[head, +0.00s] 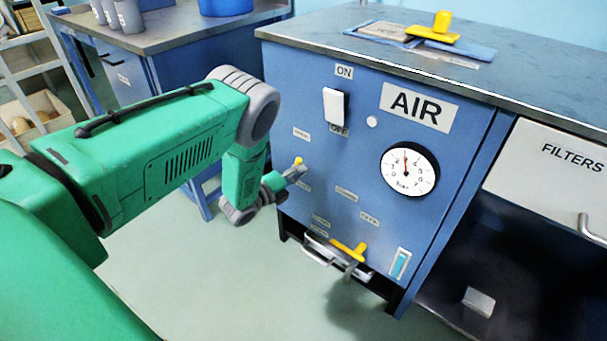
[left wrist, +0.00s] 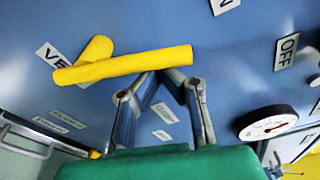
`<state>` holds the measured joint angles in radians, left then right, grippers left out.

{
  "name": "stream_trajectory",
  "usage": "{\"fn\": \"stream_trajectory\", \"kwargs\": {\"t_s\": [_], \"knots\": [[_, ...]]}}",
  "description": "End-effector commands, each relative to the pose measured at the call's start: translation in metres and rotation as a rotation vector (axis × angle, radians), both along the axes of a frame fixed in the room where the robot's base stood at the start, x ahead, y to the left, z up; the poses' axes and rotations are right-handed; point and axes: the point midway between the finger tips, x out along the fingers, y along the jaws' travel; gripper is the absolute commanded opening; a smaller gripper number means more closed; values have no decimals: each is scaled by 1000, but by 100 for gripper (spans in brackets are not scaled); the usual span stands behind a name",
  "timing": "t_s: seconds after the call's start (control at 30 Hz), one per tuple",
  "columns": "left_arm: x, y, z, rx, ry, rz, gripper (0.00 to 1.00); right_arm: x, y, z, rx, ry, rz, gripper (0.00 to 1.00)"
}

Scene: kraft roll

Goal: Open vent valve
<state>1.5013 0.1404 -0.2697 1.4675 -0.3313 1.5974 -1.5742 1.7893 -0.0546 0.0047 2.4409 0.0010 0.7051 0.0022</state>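The blue air panel (head: 330,185) faces me. The vent valve's yellow lever (left wrist: 120,66) crosses the upper left of the left wrist view, beside a partly hidden label starting "VE" (left wrist: 47,52). In the head view only a small yellow bit of it (head: 298,161) shows by my gripper. My left gripper (left wrist: 160,76) has its fingertips drawn together at the lever's lower edge, near its right part. They look close to or touching the lever; I cannot tell which. Nothing shows between the fingers. In the head view the gripper (head: 295,172) is at the panel's left side. My right gripper is not in view.
A white ON/OFF switch (head: 336,106) and a round gauge (head: 409,169) are on the panel. A second yellow lever (head: 349,251) sticks out low, near a metal handle (head: 318,252). A filters drawer (head: 550,170) is at right. The floor in front is clear.

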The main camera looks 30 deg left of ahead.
Motion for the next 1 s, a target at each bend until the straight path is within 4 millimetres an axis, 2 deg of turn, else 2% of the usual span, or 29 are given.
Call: {"fn": "stream_trajectory", "kwargs": {"t_s": [0.17, 1.0], "knots": [[0, 8, 4, -113, 8, 2, 0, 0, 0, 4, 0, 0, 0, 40], [1, 16, 8, -102, 5, 3, 0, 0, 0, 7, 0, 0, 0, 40]]}}
